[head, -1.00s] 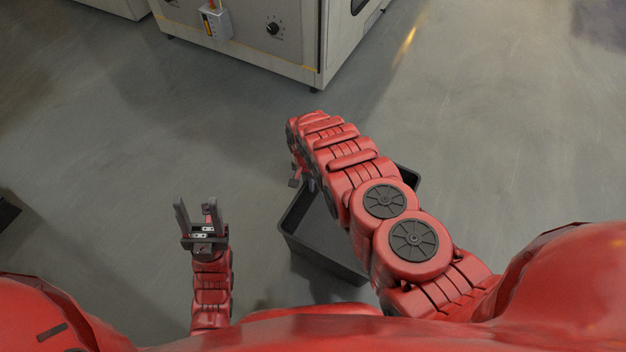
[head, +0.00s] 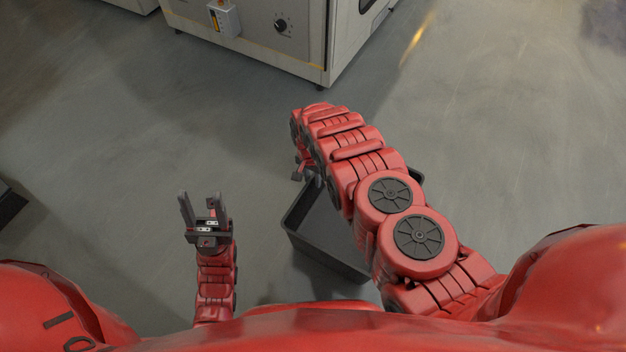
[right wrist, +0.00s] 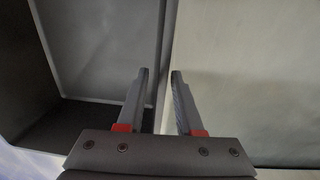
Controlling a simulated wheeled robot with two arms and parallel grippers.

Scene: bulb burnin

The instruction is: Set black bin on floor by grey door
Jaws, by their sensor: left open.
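The black bin (head: 325,262) is in front of me in the head view, partly hidden under my right arm. The bin looks empty where I see inside. My left gripper (head: 203,207) is open and empty, left of the bin and apart from it. I cannot make out a grey door for certain.
A pale cabinet (head: 270,40) with a black knob stands on the floor ahead at the top. A dark box-like object (head: 10,203) shows at the left edge. Bare grey floor (head: 500,140) lies to the right and between the cabinet and me.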

